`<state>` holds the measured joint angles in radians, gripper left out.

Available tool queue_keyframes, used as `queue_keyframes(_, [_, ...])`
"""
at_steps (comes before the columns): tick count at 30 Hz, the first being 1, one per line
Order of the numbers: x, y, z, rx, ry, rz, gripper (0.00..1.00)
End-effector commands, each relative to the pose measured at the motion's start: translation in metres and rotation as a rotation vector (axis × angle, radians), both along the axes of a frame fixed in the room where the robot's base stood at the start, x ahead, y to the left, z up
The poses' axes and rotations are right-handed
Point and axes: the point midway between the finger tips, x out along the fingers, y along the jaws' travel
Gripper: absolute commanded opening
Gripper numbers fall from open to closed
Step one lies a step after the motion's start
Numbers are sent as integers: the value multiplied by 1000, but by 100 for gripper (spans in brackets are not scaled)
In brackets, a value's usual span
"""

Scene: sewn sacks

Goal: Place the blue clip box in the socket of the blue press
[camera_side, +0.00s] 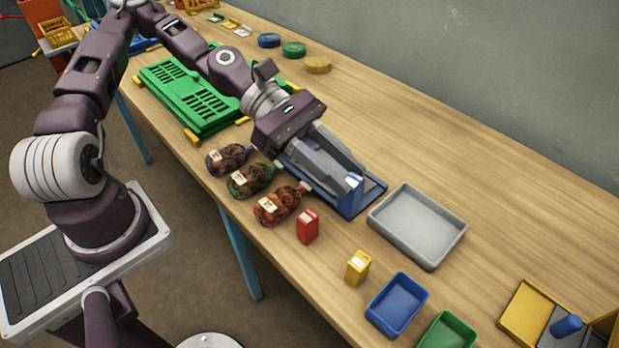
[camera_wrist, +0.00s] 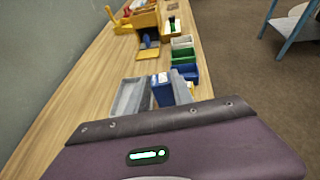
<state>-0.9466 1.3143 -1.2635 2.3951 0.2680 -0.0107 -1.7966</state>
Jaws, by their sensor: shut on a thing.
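My gripper (camera_side: 345,178) reaches down over the table, its long grey fingers shut on the blue clip box (camera_side: 353,189). The box is upright and has a pale label patch at its top; it also shows in the wrist view (camera_wrist: 162,91), just beyond the gripper body. A flat blue base (camera_side: 372,198) lies on the table beneath the gripper; whether the box touches it I cannot tell. At the lower right a yellow and grey fixture with a blue cylinder (camera_side: 566,325) is partly cut off. I cannot tell for sure which is the blue press, and no socket is clearly visible.
A grey tray (camera_side: 417,226) lies right of the blue base. Red (camera_side: 308,226) and yellow (camera_side: 358,267) boxes stand near the front edge, with blue (camera_side: 397,304) and green (camera_side: 446,332) bins beyond. Several filled net sacks (camera_side: 278,205) lie beside the base.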

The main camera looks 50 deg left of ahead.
Motion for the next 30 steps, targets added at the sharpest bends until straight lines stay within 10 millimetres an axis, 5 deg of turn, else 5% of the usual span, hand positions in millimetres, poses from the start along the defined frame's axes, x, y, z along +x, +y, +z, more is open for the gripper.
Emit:
queue_keyframes(5, [64, 29, -1, 6, -2, 392, 0])
queue_keyframes(12, [148, 127, 27, 8, -14, 1043, 0])
queue_keyframes(15, [162, 164, 45, 3, -13, 1229, 0])
queue_keyframes(20, [169, 197, 64, -1, -6, 1383, 0])
queue_keyframes(26, [170, 203, 67, -1, 1, 1412, 0])
queue_keyframes(30, [175, 189, 65, -7, 1, 1382, 0])
